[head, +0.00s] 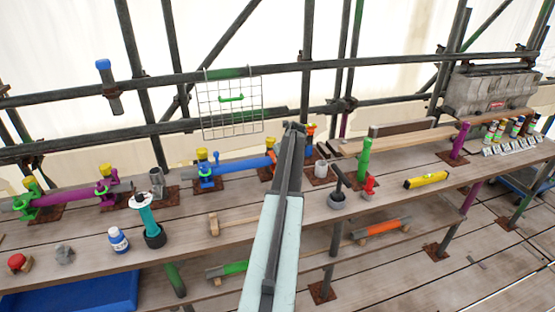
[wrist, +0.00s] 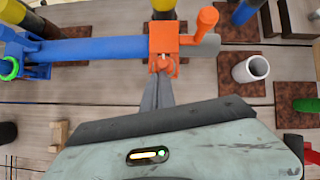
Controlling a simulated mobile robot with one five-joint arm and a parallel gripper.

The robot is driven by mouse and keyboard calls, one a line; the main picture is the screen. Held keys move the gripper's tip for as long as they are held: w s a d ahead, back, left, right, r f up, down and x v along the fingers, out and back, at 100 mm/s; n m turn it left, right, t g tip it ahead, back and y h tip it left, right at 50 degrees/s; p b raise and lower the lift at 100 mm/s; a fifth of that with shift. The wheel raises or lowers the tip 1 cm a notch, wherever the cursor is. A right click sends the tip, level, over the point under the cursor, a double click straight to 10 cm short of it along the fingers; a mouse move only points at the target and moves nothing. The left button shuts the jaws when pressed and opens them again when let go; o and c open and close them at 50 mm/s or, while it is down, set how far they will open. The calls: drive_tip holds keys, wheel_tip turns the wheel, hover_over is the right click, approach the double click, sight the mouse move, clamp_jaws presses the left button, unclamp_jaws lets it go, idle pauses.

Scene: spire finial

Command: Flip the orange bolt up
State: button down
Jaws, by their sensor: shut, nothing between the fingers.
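The orange clamp (wrist: 164,40) sits around the right end of the blue pipe (wrist: 90,49) in the wrist view. An orange bolt with a thick rounded head (wrist: 207,20) sticks out on the clamp's right side, over the grey pipe end. I cannot tell whether the tips touch the clamp.
A white cup-like tube (wrist: 250,68) stands right of the clamp on a rusty plate. A green post (head: 364,160) and a yellow level (head: 426,180) are farther right on the bench. A blue clamp (head: 207,172) and purple pipe (head: 70,198) lie left.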

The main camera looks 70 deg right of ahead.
drive_tip(key=d, duration=0.1)
drive_tip(key=d+r, duration=0.1)
drive_tip(key=shift+w+d+p, duration=0.25)
drive_tip(key=shift+d+p, duration=0.05)
drive_tip(key=shift+p, duration=0.05)
drive_tip(key=shift+w+r, duration=0.1)
drive_tip(key=shift+r, duration=0.05)
drive_tip(key=shift+w, duration=0.1)
drive_tip(key=shift+r+p, duration=0.55)
drive_tip(key=d+r+p+v, duration=0.1)
drive_tip(key=p+v, duration=0.7)
drive_tip(key=shift+d+r+p, duration=0.2)
drive_tip(key=shift+r+p, duration=0.15)
drive_tip(key=shift+p, duration=0.05)
